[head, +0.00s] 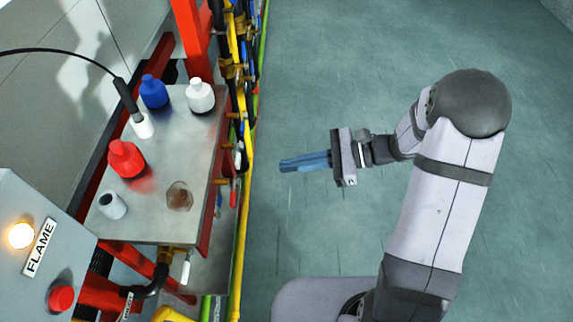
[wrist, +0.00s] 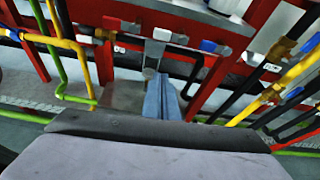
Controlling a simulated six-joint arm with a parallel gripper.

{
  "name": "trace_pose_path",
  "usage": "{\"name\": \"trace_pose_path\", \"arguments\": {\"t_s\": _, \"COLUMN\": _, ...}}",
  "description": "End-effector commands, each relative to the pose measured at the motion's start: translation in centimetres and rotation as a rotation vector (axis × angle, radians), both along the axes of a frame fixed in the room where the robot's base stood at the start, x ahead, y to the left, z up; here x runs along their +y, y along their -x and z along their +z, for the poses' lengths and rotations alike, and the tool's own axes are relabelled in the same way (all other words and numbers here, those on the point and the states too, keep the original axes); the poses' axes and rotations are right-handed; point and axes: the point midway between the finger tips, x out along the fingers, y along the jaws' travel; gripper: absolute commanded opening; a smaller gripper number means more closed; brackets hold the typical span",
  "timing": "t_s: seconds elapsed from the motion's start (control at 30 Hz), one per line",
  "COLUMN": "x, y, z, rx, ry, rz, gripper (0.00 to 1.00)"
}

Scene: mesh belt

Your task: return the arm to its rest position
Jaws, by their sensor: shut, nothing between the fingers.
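My gripper (head: 283,165) has blue fingers that lie together, shut and empty. In the head view it hangs over the open floor, pointing left toward the metal table, apart from it. In the wrist view the blue fingers (wrist: 153,78) point toward the red frame and the pipes. My arm is bent, its elbow at the upper right and my base at the bottom.
A metal table (head: 195,150) holds a blue bottle (head: 154,93), a white bottle (head: 200,97), a red bottle (head: 126,160), and a grey cup (head: 112,205). Yellow pipes (head: 246,180) line its right edge. A FLAME panel (head: 35,255) stands lower left. Floor (head: 300,240) is clear.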

Motion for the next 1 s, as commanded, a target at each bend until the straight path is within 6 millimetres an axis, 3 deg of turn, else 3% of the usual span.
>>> {"name": "trace_pose_path", "arguments": {"t_s": 0.47, "x": 0.0, "y": 0.0, "z": 0.0, "rx": -0.019, "ry": 0.002, "rz": 0.007, "gripper": 0.00}}
{"name": "trace_pose_path", "arguments": {"t_s": 0.6, "x": -1.0, "y": 0.1, "z": -2.4, "rx": -0.100, "ry": 0.106, "rz": 0.044, "gripper": 0.00}}
{"name": "trace_pose_path", "arguments": {"t_s": 0.67, "x": -1.8, "y": 1.3, "z": -4.3, "rx": -0.131, "ry": 0.183, "rz": 0.108, "gripper": 0.00}}
{"name": "trace_pose_path", "arguments": {"t_s": 0.83, "x": -5.5, "y": 8.0, "z": -10.2, "rx": -0.187, "ry": 0.400, "rz": 0.385, "gripper": 0.00}}
{"name": "trace_pose_path", "arguments": {"t_s": 0.93, "x": -8.6, "y": 11.8, "z": -11.9, "rx": -0.255, "ry": 0.522, "rz": 0.587, "gripper": 0.00}}
{"name": "trace_pose_path", "arguments": {"t_s": 1.0, "x": -10.9, "y": 13.8, "z": -11.9, "rx": -0.324, "ry": 0.603, "rz": 0.737, "gripper": 0.00}}
